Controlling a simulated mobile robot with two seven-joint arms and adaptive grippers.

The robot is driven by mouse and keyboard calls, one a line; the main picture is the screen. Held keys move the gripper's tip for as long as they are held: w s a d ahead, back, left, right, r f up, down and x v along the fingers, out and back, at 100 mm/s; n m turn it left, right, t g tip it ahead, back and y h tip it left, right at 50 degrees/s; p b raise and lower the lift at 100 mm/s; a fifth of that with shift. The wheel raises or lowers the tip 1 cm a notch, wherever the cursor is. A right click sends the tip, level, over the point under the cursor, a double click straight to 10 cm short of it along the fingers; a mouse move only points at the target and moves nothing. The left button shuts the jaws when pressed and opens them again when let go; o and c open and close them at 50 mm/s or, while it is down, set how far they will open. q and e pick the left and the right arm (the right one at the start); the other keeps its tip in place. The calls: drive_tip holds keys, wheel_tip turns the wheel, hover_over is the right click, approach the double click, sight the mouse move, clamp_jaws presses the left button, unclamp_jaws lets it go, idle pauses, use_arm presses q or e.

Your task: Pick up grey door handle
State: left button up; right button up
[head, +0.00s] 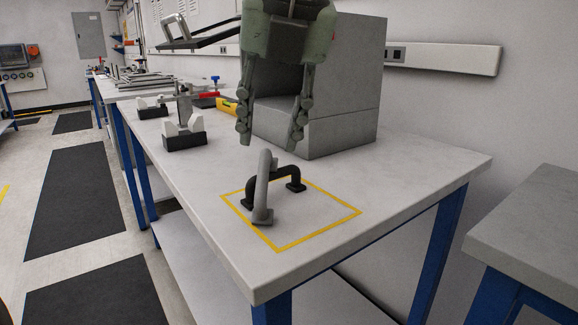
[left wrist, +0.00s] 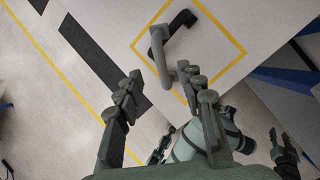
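The grey door handle (head: 262,190) stands on the white table inside a yellow taped rectangle, leaning across a black door handle (head: 289,171). In the left wrist view the grey handle (left wrist: 160,58) lies just beyond the fingertips, with the black handle (left wrist: 181,21) past it. My left gripper (head: 270,143) hangs above and slightly behind the handles in the head view, fingers pointing down. Its fingers are apart and empty; they also show spread in the left wrist view (left wrist: 161,76). Part of what looks like my right gripper (left wrist: 284,150) shows at the lower right there; its opening is unclear.
A grey box (head: 345,100) stands on the table behind my left gripper. A black-and-white fixture (head: 184,136) and a yellow-and-red tool (head: 226,104) are to the left. The yellow rectangle (head: 322,229) has free room at its front right. Another table (head: 535,235) stands at right.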

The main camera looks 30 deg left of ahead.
sight(264, 168)
use_arm(q)
drive_tip(key=x, duration=0.7)
drive_tip(key=shift+s+d+f, duration=0.1)
drive_tip(key=shift+s+f, duration=0.1)
drive_tip(key=shift+f, duration=0.2)
clamp_jaws()
